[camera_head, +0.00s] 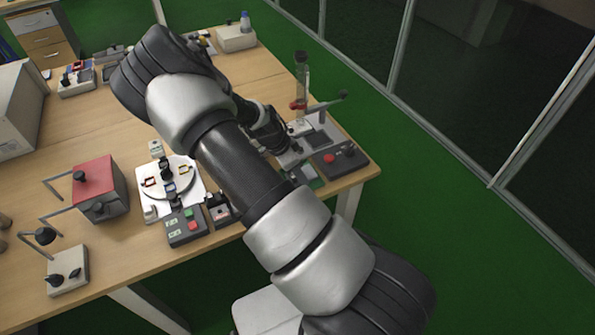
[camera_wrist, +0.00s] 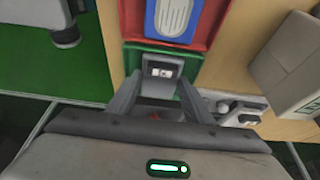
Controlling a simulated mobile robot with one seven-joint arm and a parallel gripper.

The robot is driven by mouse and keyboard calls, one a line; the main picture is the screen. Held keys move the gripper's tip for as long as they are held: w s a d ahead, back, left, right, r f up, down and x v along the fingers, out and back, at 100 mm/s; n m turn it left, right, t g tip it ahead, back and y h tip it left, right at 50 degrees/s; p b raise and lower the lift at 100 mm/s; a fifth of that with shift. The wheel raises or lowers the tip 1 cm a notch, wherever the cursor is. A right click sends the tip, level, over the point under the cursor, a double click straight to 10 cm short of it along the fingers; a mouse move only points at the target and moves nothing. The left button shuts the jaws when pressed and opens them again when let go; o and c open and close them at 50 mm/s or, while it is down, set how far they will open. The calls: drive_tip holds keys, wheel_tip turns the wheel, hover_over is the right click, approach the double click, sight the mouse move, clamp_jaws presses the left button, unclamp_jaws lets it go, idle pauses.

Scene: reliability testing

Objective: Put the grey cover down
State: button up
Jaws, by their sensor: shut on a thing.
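My gripper (camera_wrist: 160,88) shows in the wrist view with its two grey fingers closed in on a small grey piece (camera_wrist: 160,64), which I take for the grey cover. It has a pale window-like patch in its middle. It hangs over or in front of a green-edged tray (camera_wrist: 188,60); I cannot tell whether it touches. In the head view my gripper (camera_head: 272,138) is at the right end of the table, close to a grey-based device (camera_head: 318,136) with a clear tube. The held piece cannot be made out in that view.
A red-edged tray (camera_wrist: 207,22) with a blue and white item adjoins the green one. A grey box (camera_wrist: 291,64) stands at right in the wrist view. A dark button box (camera_head: 341,160), a white round-dial device (camera_head: 183,196) and a red-topped box (camera_head: 98,180) stand on the table (camera_head: 125,130).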

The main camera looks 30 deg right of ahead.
drive_tip(key=shift+f, duration=0.1)
drive_tip(key=o, duration=0.6)
drive_tip(key=shift+f, duration=0.1)
drive_tip(key=o, duration=0.4)
drive_tip(key=shift+o, duration=0.2)
drive_tip(key=shift+r, duration=0.2)
